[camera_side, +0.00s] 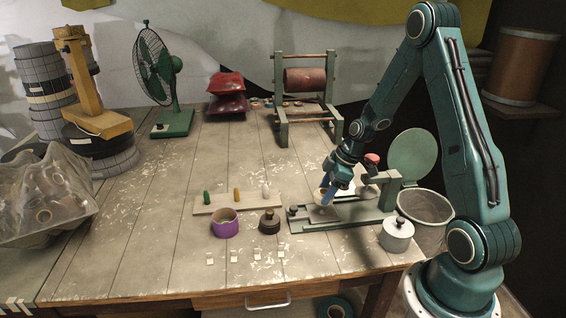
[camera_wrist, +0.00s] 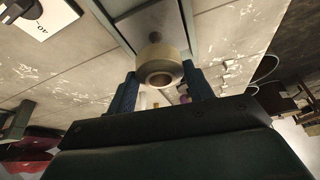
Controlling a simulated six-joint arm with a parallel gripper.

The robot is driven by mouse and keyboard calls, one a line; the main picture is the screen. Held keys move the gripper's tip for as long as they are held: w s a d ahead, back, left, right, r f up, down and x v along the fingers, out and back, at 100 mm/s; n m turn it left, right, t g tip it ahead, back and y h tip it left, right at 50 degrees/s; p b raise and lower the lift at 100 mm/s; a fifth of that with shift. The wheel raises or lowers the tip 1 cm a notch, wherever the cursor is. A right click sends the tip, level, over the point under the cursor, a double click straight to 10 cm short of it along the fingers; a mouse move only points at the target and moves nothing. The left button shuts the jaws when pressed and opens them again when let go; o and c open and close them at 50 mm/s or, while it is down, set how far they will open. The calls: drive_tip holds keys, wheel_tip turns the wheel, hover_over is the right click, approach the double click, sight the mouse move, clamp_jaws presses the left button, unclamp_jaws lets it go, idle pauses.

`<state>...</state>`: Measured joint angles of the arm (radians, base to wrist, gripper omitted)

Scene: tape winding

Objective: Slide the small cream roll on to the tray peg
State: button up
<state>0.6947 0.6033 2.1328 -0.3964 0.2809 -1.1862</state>
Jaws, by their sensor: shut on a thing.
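My gripper (camera_side: 328,192) is over the low green fixture (camera_side: 345,219) at the right of the bench. It is shut on the small cream roll (camera_side: 318,195), which shows only in part beside the blue fingers. In the wrist view the cream roll (camera_wrist: 160,60) sits between the two fingers of my gripper (camera_wrist: 160,88), with its round bore facing the camera. A grey metal plate (camera_wrist: 152,25) lies beyond the roll. I cannot pick out the tray peg for sure; the roll and fingers may hide it.
A board (camera_side: 225,206) with green, yellow and white pegs lies to the left. A purple roll (camera_side: 225,224), a dark knobbed weight (camera_side: 269,222) and a grey lidded pot (camera_side: 396,234) stand nearby. A round green disc (camera_side: 409,155) rises behind the fixture.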

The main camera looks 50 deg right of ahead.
sight(324, 210)
drive_tip(key=shift+f, duration=1.15)
drive_tip(key=shift+r, duration=2.55)
drive_tip(key=shift+f, duration=3.45)
drive_tip(key=o, duration=1.4)
drive_tip(key=shift+o, duration=0.2)
drive_tip(key=shift+r, duration=0.2)
drive_tip(key=shift+r, duration=3.3)
